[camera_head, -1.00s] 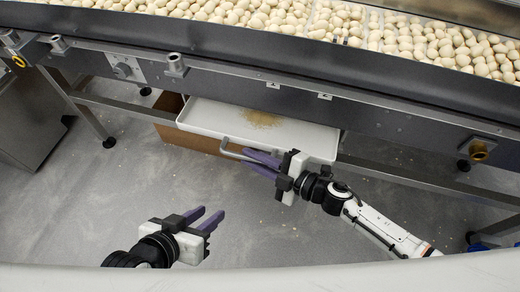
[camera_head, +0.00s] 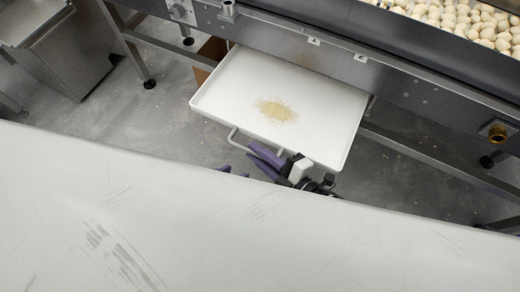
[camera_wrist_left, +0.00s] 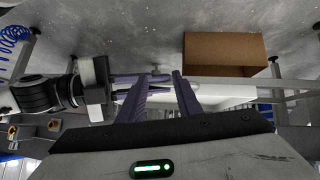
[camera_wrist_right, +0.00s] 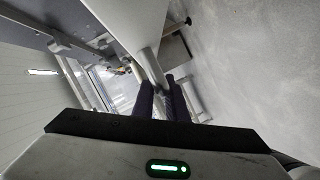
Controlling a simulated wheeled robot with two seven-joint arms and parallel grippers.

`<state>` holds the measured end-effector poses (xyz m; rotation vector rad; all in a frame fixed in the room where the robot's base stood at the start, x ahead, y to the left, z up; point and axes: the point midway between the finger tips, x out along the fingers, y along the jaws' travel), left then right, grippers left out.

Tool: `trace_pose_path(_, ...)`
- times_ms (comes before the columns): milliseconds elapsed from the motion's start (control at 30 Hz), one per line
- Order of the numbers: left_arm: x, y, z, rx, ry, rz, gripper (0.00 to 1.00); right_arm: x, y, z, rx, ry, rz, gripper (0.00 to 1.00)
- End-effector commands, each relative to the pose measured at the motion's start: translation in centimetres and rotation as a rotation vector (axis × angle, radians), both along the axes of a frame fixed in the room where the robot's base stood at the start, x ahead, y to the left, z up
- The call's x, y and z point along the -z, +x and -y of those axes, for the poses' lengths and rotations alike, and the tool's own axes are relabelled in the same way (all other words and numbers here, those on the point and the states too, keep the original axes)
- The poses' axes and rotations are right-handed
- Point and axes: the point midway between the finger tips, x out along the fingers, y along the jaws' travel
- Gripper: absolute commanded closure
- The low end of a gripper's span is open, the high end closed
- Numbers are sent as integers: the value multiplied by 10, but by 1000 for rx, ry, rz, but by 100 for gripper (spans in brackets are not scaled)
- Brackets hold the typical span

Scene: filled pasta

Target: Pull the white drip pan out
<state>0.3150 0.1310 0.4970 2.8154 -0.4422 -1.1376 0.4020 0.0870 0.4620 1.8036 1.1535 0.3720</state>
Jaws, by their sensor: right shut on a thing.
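The white drip pan (camera_head: 235,85) is a shallow tray sticking out from under the conveyor, with a pile of tan crumbs (camera_head: 276,110) on it. Its front bar handle (camera_head: 237,143) faces me. My right gripper (camera_head: 262,152) is shut on this handle at the pan's front edge. The right wrist view shows its purple fingers (camera_wrist_right: 160,80) around the handle (camera_wrist_right: 151,66). My left gripper (camera_head: 224,169) barely shows in the head view. In the left wrist view its purple fingers (camera_wrist_left: 168,80) stand apart, empty, near my right gripper.
A cardboard box (camera_wrist_left: 225,54) stands on the floor beneath the pan. The conveyor frame (camera_head: 290,35) and its legs border the pan. A grey steel cabinet (camera_head: 60,60) stands at the left. A pale scuffed surface fills the head view's foreground and hides most of both arms.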

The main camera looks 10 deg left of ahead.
Motion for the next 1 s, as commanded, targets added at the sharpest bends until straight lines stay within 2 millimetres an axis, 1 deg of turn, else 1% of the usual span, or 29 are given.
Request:
trace_pose_path(133, 0, 0, 0, 0, 0, -1, 69, 1, 2, 2, 7, -4, 0, 100)
trace_pose_path(167, 0, 0, 0, 0, 0, -1, 69, 1, 2, 2, 7, -4, 0, 83)
trace_pose_path(233, 0, 0, 0, 0, 0, -1, 69, 1, 2, 2, 6, -3, 0, 71)
trace_pose_path(267, 0, 0, 0, 0, 0, -1, 69, 1, 2, 2, 5, -3, 0, 69)
trace_pose_path(533, 0, 0, 0, 0, 0, -1, 69, 0, 1, 1, 2, -2, 0, 69)
trace_pose_path(633, -3, 0, 0, -1, 0, 2, 69, -1, -2, 7, 4, -3, -1, 69)
trace_pose_path(733, -10, 2, -2, -10, 0, 18, 69, -5, -10, 19, 4, -5, -2, 69)
trace_pose_path(833, -10, -5, -8, -29, 0, 27, 69, -10, -20, 36, 4, -4, -4, 69)
trace_pose_path(1000, -16, -8, -11, -45, -2, 48, 69, -17, -37, 63, 4, -4, -3, 69)
